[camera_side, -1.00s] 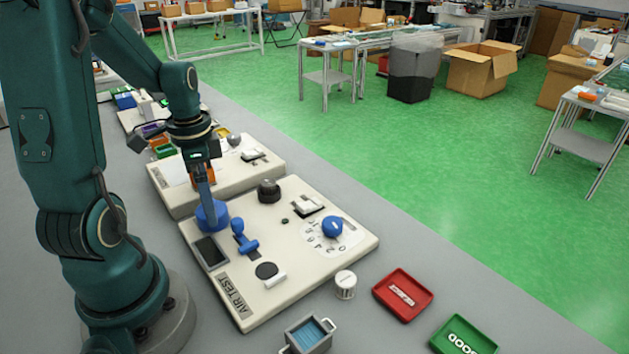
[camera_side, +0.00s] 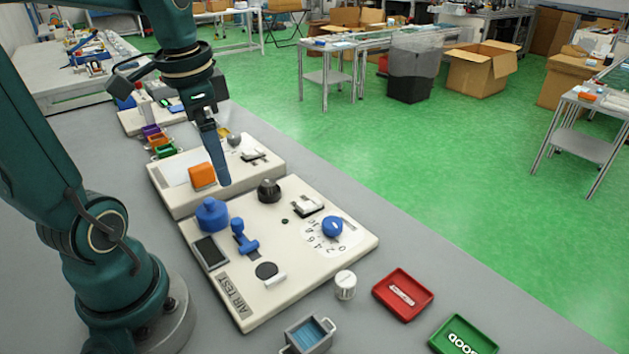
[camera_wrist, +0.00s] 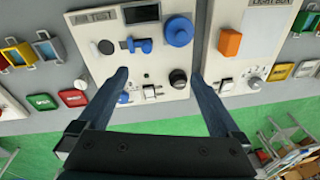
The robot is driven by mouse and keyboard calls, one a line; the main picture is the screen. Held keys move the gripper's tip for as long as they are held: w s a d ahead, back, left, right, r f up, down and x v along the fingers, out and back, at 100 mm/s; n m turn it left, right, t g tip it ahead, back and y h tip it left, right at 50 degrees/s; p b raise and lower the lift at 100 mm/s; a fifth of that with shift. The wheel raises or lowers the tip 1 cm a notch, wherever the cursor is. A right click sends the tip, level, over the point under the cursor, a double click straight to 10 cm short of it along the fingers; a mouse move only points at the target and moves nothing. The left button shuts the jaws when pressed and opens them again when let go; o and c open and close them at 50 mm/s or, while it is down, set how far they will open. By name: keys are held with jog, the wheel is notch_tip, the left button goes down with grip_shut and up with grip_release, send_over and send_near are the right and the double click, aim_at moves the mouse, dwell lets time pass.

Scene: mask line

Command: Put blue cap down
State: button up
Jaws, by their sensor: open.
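The blue cap (camera_side: 212,214) is a round, domed piece with a narrower top. It sits upright at the back-left corner of the cream AIR TEST board (camera_side: 300,272), beside the dark screen. The cap also shows in the wrist view (camera_wrist: 179,31), with nothing touching it. My gripper (camera_side: 224,183) is up and to the right of the cap, apart from it, near the gap between the two boards. In the wrist view my gripper (camera_wrist: 160,78) has its two fingers wide apart with nothing between them.
The board carries a blue lever (camera_side: 243,236), a blue dial knob (camera_side: 332,226) and a black knob (camera_side: 268,190). An orange block (camera_side: 202,175) stands on the board behind. A white cylinder (camera_side: 345,285), red tray (camera_side: 425,298) and green tray (camera_side: 440,343) lie in front.

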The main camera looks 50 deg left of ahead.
jog(key=s+d+n+t, duration=0.2)
jog(key=d+t, duration=0.2)
jog(key=d, duration=0.7)
jog(key=shift+s+f+h, duration=0.15)
jog(key=shift+f+h, duration=0.25)
